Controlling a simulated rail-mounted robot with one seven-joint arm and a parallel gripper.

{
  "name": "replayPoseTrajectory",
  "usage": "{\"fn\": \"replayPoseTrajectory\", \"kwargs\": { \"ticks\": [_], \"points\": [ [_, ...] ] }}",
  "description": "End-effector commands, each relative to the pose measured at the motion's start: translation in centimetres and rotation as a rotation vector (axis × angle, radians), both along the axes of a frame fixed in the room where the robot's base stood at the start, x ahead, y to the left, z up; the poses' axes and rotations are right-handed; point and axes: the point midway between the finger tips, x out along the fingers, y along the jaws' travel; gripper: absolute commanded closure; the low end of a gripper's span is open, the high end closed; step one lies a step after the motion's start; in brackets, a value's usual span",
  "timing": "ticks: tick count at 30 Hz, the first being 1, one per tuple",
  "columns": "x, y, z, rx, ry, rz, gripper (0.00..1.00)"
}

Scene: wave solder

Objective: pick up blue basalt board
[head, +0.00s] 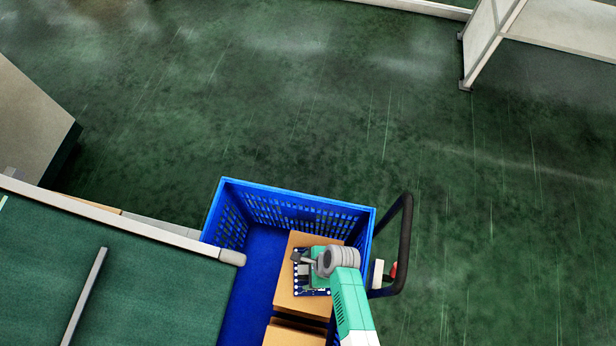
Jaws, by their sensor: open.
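The blue board (312,291) lies on top of a brown cardboard box (288,286) inside a blue crate-like cart (262,272). It is dark blue with light dots along its edge and grey parts on it. My gripper (297,257) is over the far part of the board, with my green and grey arm reaching in from the bottom right. The gripper is open. My wrist hides part of the board. I cannot tell whether the fingers touch it.
A second brown box (290,335) sits in the cart nearer the bottom edge. The cart's black handle (405,245) rises at its right. A green-topped table (140,290) with a pale rim borders the cart on the left. The green floor (330,110) beyond is clear.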

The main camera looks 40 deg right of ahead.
Motion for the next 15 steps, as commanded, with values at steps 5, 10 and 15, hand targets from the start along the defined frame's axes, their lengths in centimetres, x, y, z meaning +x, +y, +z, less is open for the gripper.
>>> {"fn": "replayPoseTrajectory", "kwargs": {
  "ticks": [5, 10, 15],
  "points": [
    [0.10, 0.05, -0.08, -0.001, -0.001, 0.000, 0.24],
    [0.11, 0.05, -0.06, -0.001, -0.001, 0.000, 0.53],
    [0.12, 0.03, -0.04, -0.001, -0.001, -0.001, 0.81]
  ]
}}
